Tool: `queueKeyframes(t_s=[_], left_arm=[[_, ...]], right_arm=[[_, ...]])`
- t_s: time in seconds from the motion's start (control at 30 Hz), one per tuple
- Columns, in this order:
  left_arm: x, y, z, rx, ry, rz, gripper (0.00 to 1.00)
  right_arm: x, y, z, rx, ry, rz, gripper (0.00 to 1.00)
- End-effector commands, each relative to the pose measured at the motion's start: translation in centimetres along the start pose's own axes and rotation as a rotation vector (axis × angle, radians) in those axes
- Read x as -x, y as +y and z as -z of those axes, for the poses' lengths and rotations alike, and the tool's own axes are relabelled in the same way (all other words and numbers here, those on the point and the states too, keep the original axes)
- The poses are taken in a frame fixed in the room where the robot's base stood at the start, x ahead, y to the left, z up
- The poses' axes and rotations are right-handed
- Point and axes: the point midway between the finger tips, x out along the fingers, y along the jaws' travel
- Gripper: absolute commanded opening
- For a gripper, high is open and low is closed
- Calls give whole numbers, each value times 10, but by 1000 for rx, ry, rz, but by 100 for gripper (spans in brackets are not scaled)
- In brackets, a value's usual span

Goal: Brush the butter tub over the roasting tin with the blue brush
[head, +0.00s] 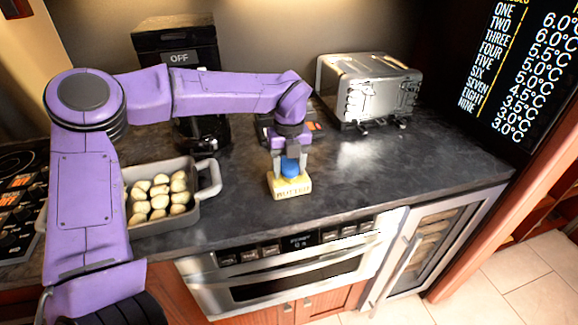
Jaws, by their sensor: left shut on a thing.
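The yellow butter tub (289,188), with lettering on its front, stands on the dark counter near the front edge. My left gripper (291,158) is directly above it, pointing down, and is shut on the blue brush (290,168). The brush's lower end is at the top of the tub; I cannot tell how deep it reaches. The grey roasting tin (208,178) stands to the left of the tub and holds several pale round potatoes (158,192). My left arm hides its left part. My right gripper is not in view.
A black coffee machine (178,42) marked OFF stands at the back, and a silver toaster (370,85) at the back right. A stove (18,200) is at the far left. The drawer microwave (290,268) is below the counter. The counter right of the tub is clear.

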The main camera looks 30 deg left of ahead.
Motion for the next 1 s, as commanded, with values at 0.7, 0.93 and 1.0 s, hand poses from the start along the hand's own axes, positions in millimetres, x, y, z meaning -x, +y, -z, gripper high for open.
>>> queueKeyframes(t_s=[0.7,0.93,1.0], left_arm=[[20,0,0,0,2,-1,30],[43,0,0,0,2,-1,30],[50,0,0,0,1,0,30]], right_arm=[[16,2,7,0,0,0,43],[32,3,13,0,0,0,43],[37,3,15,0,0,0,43]])
